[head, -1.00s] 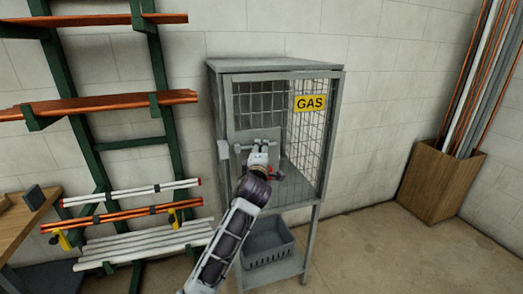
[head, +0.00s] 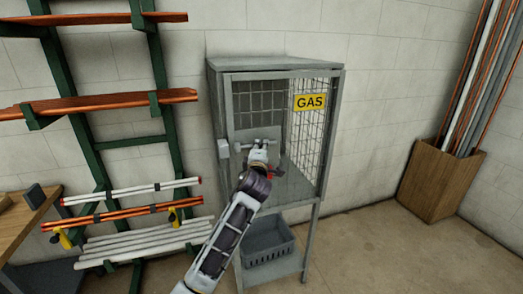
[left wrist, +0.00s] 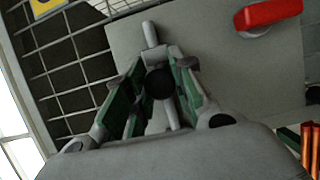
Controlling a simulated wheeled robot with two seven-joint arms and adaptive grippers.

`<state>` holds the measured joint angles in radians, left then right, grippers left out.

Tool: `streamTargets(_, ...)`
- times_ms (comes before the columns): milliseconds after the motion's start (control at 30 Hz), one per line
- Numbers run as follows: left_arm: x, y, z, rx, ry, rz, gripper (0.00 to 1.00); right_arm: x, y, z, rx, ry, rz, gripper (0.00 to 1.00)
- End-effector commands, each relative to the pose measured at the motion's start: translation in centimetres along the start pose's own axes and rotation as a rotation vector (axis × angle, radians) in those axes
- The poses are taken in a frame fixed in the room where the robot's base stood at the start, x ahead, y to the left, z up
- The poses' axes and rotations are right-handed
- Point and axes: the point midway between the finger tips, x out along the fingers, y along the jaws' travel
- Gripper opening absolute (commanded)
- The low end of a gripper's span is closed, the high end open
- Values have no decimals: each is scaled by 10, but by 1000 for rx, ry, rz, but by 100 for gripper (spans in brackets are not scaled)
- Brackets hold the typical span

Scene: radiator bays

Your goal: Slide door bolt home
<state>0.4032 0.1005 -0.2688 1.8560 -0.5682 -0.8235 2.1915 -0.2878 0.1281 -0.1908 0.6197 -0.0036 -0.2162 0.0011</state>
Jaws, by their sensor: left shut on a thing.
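The grey gas cage (head: 275,64) stands against the wall, with a yellow GAS sign on its mesh. The door bolt (head: 270,141) is a thin light rod lying across the plate on the cage front. My left gripper (head: 258,149) is at the bolt, its arm reaching up from below. In the left wrist view the bolt rod (left wrist: 150,34) runs between the green-padded fingers of my left gripper (left wrist: 158,88), which are shut on its dark round knob (left wrist: 160,84). The fingers partly hide the rod. My right gripper is not in view.
A red handle (left wrist: 268,14) sits on the plate beside the bolt. A grey crate (head: 268,247) stands on the cage's lower shelf. A rack with pipes (head: 140,215) is at left, and a wooden bin (head: 440,180) of long pipes at right. The floor between cage and bin is clear.

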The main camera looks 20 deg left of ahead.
Motion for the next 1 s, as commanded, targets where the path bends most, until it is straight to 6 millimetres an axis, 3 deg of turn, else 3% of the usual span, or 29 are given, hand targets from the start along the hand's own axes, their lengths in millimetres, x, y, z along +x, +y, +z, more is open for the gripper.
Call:
streamTargets(333,-2,-2,-4,-3,0,-4,0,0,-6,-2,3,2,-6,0)
streamTargets(633,-13,-2,-30,-6,-3,-6,0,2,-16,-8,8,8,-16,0)
streamTargets(1000,-19,-2,-47,0,2,-3,0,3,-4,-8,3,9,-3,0)
